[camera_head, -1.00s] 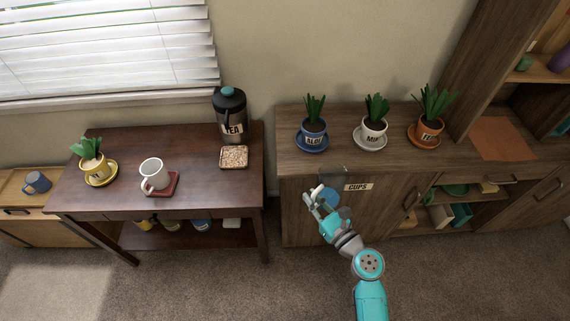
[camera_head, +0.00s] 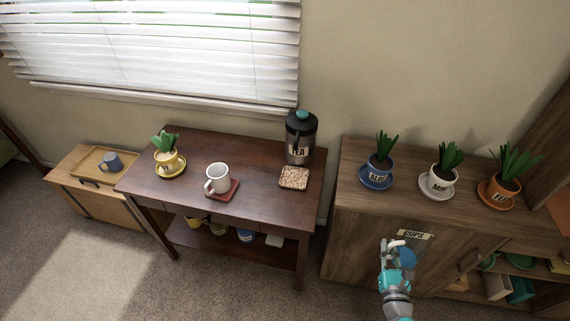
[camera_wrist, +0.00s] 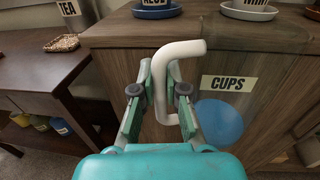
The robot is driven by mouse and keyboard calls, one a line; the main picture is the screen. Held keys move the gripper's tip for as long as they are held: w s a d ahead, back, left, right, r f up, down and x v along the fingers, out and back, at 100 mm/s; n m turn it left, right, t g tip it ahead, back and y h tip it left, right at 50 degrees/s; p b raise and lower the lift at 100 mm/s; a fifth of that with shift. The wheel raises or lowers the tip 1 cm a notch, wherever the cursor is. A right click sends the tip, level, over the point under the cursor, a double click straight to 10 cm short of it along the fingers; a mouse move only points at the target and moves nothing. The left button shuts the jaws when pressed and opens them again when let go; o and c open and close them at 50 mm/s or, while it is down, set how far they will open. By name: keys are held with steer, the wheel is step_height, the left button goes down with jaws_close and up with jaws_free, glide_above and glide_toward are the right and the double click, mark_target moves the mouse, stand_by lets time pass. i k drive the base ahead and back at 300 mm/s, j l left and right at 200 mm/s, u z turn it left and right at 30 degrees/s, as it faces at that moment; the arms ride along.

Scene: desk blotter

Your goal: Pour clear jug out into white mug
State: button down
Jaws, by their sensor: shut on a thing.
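The white mug (camera_head: 218,175) stands upright on a red coaster (camera_head: 228,194) on the dark wooden table, its handle toward the left. My gripper (camera_head: 391,254) is in front of the cupboard, to the right of the table and well apart from the mug. In the wrist view my gripper (camera_wrist: 160,100) is shut on the white handle (camera_wrist: 170,85) of the clear jug. The jug's see-through body hardly shows; a blue round patch, seemingly its contents (camera_wrist: 218,122), shows right of the handle, and also in the head view (camera_head: 407,258). The mug is out of the wrist view.
A black tea flask (camera_head: 299,140) and a square tray of granules (camera_head: 293,178) stand right of the mug. A potted plant on a yellow saucer (camera_head: 171,172) is at its left. Several potted plants line the cupboard top (camera_head: 350,207). The table front (camera_head: 262,205) is clear.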

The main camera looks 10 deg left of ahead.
mark_target(218, 173)
steer(key=j+u, duration=0.15)
steer(key=u, duration=0.8)
